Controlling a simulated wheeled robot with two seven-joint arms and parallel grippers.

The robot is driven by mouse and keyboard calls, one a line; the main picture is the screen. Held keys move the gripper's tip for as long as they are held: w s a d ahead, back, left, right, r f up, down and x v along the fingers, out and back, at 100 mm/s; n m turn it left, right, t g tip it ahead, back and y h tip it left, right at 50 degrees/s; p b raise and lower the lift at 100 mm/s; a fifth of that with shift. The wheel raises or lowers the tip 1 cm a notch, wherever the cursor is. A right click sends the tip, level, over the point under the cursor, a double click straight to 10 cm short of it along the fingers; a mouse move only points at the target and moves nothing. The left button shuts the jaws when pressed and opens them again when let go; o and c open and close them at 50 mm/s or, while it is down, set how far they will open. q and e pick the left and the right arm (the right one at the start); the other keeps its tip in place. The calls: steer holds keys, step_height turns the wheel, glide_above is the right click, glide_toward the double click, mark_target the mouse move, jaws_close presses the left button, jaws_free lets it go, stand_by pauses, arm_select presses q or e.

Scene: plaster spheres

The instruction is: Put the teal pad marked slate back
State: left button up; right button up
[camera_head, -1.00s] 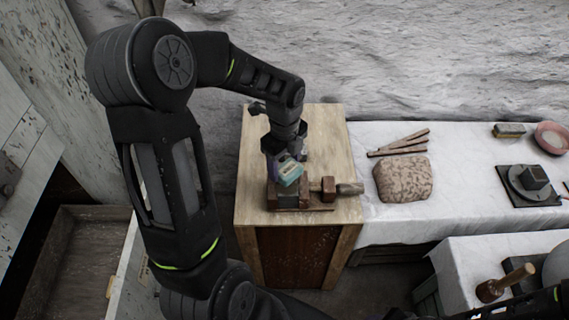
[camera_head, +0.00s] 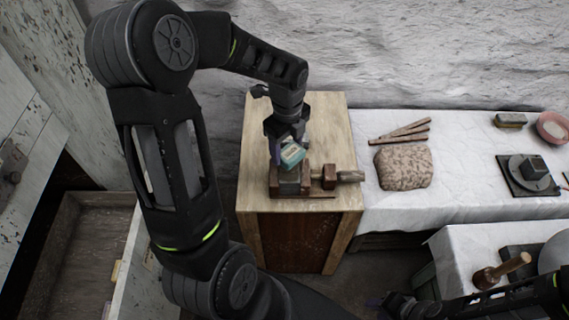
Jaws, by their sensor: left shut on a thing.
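The teal pad (camera_head: 292,156) is a small block with a pale label too small to read. My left gripper (camera_head: 285,150) is shut on it, above a small dark vise-like block (camera_head: 289,181) on the wooden cabinet. The pad is tilted, and I cannot tell whether it touches the block below. My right gripper (camera_head: 398,305) is low at the bottom edge, partly cut off, and its jaws are not clear.
A wooden mallet-like piece (camera_head: 337,176) lies beside the block. On the white-draped table are sticks (camera_head: 400,132), a speckled lump (camera_head: 404,168), a brush-like block (camera_head: 510,120), a pink bowl (camera_head: 552,127) and a turntable (camera_head: 530,174). An open wooden drawer (camera_head: 95,250) is at lower left.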

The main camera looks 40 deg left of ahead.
arm_select(q)
steer(key=w+d+r+n, duration=0.2)
steer(key=w+d+n, duration=0.1)
steer(key=d+n, duration=0.3)
steer(key=w+d+r+n, duration=0.1)
steer(key=w+d+n, duration=0.2)
steer(key=d+n, duration=0.4)
steer(key=w+d+r+n, duration=0.2)
steer(key=w+d+n, duration=0.2)
steer(key=d, duration=0.9)
steer(key=shift+d+r+n, duration=0.25)
steer(key=shift+r+n, duration=0.1)
steer(key=shift+n, duration=0.85)
